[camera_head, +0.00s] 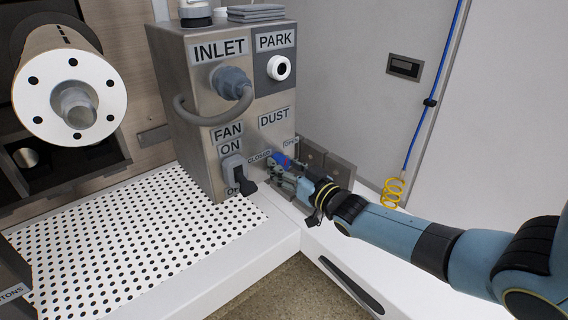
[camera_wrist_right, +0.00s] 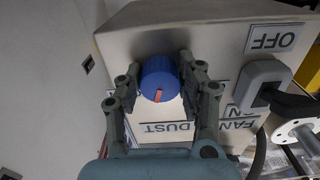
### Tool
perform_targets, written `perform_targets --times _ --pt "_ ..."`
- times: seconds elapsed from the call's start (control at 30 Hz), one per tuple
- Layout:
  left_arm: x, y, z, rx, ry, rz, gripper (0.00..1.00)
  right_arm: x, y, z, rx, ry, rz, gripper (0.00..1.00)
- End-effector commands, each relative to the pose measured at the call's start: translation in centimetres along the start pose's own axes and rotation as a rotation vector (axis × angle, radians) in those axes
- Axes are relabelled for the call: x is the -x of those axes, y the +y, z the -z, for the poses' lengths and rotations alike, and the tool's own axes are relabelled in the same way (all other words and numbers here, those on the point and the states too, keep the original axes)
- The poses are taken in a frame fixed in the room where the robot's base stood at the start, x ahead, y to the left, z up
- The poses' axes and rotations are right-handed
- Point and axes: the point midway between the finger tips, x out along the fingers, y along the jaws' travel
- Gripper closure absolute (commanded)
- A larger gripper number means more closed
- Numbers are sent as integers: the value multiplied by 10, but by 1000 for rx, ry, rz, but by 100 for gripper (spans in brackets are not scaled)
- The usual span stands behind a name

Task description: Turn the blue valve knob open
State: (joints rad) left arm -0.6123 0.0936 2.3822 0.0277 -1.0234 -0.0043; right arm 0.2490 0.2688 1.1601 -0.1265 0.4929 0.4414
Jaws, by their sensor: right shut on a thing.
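The blue valve knob (camera_wrist_right: 158,77) is on the front of the metal box, by the DUST label (camera_wrist_right: 167,127). A red mark shows on the knob's face in the right wrist view. In the head view the knob (camera_head: 281,160) is partly hidden by my right gripper (camera_head: 281,166), between the CLOSED label (camera_head: 259,156) and the OPEN label (camera_head: 290,141). In the right wrist view my right gripper (camera_wrist_right: 158,86) has one finger on each side of the knob and is shut on it. My left gripper is not in view.
The grey metal box (camera_head: 188,110) carries a hose plug at INLET, a white PARK port (camera_head: 279,68) and a black FAN switch (camera_head: 238,172) close left of the gripper. A perforated white plate (camera_head: 120,240) lies left. A blue air hose (camera_head: 431,100) hangs at right.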

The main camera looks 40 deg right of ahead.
Motion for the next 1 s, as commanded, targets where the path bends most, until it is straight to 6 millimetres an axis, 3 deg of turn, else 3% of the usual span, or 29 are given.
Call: perform_targets --times 0.5,1.0 --pt "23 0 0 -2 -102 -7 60 1 -2 -1 -381 -4 -2 95" --pt "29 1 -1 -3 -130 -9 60 1 -2 -2 -481 -4 -2 95"
